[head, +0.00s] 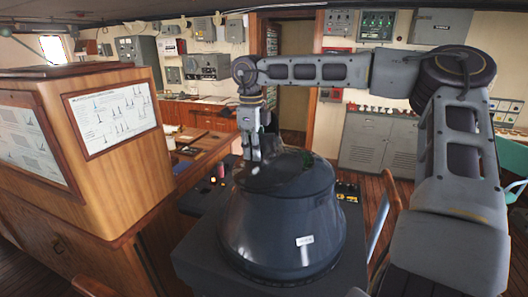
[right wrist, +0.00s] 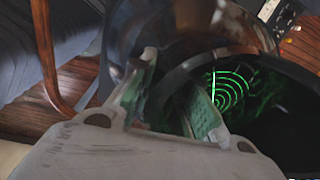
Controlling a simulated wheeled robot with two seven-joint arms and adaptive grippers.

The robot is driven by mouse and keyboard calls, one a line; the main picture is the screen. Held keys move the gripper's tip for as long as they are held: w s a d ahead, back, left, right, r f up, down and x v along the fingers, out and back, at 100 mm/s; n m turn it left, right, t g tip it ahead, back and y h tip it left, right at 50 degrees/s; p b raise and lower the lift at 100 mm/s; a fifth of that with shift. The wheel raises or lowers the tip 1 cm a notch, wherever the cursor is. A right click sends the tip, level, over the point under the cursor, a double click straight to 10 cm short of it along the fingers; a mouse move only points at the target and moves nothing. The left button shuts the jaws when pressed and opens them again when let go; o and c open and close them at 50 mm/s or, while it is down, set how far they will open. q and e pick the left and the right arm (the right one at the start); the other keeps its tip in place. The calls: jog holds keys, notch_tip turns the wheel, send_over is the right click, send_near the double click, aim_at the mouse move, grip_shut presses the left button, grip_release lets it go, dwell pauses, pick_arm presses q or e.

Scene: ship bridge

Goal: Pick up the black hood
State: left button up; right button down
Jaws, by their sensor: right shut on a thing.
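The black hood (head: 283,222) is a wide, glossy dark cone with a small white label. It stands upright on a dark console, narrow open end up. My right gripper (head: 254,156) reaches down from above to the far left part of its top rim. In the right wrist view my right gripper (right wrist: 170,100) has one finger on each side of the dark rim and is shut on it. Green rings of a radar screen (right wrist: 230,92) show inside the opening. My left gripper is not in view.
A wooden cabinet (head: 125,150) with framed charts stands close on the left. The dark console (head: 190,258) under the hood has small controls beside it. A wooden chair part (head: 390,200) stands at the right. Grey cabinets (head: 375,142) line the back wall.

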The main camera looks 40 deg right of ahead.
jog(key=shift+r, duration=0.2)
notch_tip(320, 180, up, 7)
jog(key=b, duration=0.2)
jog(key=w+d, duration=0.4)
jog(key=d, duration=0.4)
jog(key=w+d, duration=0.4)
jog(key=d, duration=0.4)
jog(key=shift+w+f+b, duration=0.15)
jog(key=shift+b, duration=0.2)
dwell(0.7)
